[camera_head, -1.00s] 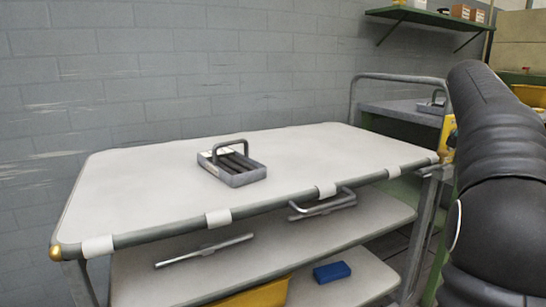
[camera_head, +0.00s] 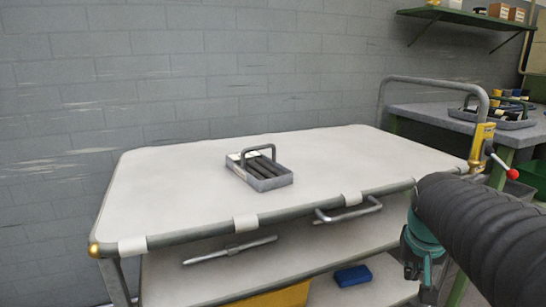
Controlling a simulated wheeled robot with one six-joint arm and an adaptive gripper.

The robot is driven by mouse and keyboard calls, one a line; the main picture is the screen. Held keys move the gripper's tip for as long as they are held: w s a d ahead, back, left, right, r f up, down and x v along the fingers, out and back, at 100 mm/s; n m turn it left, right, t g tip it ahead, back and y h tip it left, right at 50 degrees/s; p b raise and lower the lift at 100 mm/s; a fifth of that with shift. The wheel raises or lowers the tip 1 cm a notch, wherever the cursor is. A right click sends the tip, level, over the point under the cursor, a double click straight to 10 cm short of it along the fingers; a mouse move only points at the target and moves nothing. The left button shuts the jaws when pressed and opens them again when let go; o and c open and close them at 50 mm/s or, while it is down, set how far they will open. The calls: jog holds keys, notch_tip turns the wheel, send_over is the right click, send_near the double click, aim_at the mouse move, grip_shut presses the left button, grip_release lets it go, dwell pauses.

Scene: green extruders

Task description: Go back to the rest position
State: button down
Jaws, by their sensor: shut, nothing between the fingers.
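My arm in its black ribbed sleeve reaches in from the right edge, in front of the trolley's right end. A dark and teal part of my arm shows below the sleeve's end, beside the trolley's front edge. I cannot make out my gripper's fingers in this view. A small grey tray (camera_head: 274,184) with a handle holds several dark bars and sits on the trolley's white top (camera_head: 180,200), well left of my arm.
The trolley's lower shelves hold a blue box (camera_head: 353,275) and a yellow bin (camera_head: 275,297). A grey bench (camera_head: 440,114) with another loaded tray (camera_head: 510,124) stands behind at right. A yellow fitting with a red-tipped lever (camera_head: 511,174) is near my arm. A wall shelf (camera_head: 460,18) hangs above.

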jog(key=s+a+n+t+y+p, duration=0.1)
jog(key=s+a+n+y+p, duration=0.1)
jog(key=s+a, duration=1)
jog(key=shift+a+n+t+p, duration=0.3)
jog(key=shift+a+n+p, duration=0.25)
jog(key=shift+a+n, duration=0.4)
jog(key=shift+r, duration=0.1)
